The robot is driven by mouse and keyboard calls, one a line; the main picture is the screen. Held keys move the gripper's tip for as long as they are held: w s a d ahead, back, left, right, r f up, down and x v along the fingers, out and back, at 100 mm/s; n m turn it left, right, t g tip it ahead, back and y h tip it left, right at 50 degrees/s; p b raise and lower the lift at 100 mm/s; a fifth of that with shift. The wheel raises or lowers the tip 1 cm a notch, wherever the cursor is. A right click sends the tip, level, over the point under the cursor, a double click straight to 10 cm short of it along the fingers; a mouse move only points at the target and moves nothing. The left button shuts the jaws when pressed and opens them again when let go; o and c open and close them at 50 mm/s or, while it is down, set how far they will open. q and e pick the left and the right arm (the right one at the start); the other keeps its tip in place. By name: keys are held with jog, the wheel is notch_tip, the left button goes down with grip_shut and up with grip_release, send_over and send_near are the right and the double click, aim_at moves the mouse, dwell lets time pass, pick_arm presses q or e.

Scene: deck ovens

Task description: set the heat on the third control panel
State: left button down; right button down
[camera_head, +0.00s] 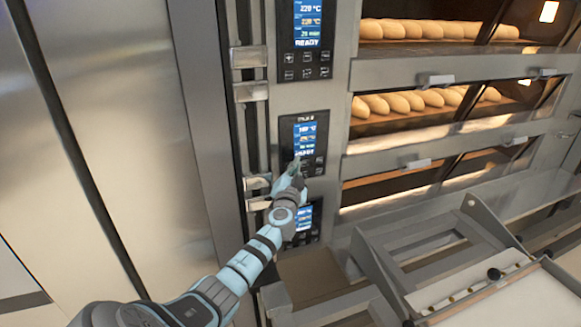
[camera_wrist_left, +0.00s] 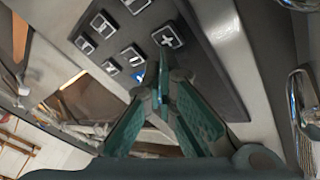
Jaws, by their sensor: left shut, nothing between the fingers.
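Three black control panels show one above another in the head view: an upper panel (camera_head: 305,40), a middle panel (camera_head: 291,125) and a lower panel (camera_head: 312,234). Which one counts as third I cannot tell. My left gripper (camera_head: 297,163) is at the middle panel's button area, below its lit screen (camera_head: 304,138), and hides some buttons. In the left wrist view the closed, empty fingers (camera_wrist_left: 163,62) point at a panel with several square buttons, just below a plus button (camera_wrist_left: 167,37). Whether they touch it is unclear. My arm partly covers the lower panel.
Oven decks with bread loaves (camera_head: 430,100) behind glass doors with handles (camera_head: 405,164) lie right of the panels. Metal brackets (camera_head: 257,183) stick out left of the panels. A metal loader frame (camera_head: 420,235) stands at lower right.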

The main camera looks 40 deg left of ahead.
pick_arm(q)
jog(key=shift+f, duration=0.2)
jog(key=shift+s+f, duration=0.1)
jog(key=shift+f, duration=0.05)
jog(key=d, duration=0.1)
jog(key=s+d+p, duration=0.1)
jog(key=d, duration=0.1)
jog(key=s+d, duration=0.1)
jog(key=shift+s+d+f, duration=0.1)
jog(key=shift+d, duration=0.1)
dwell(0.8)
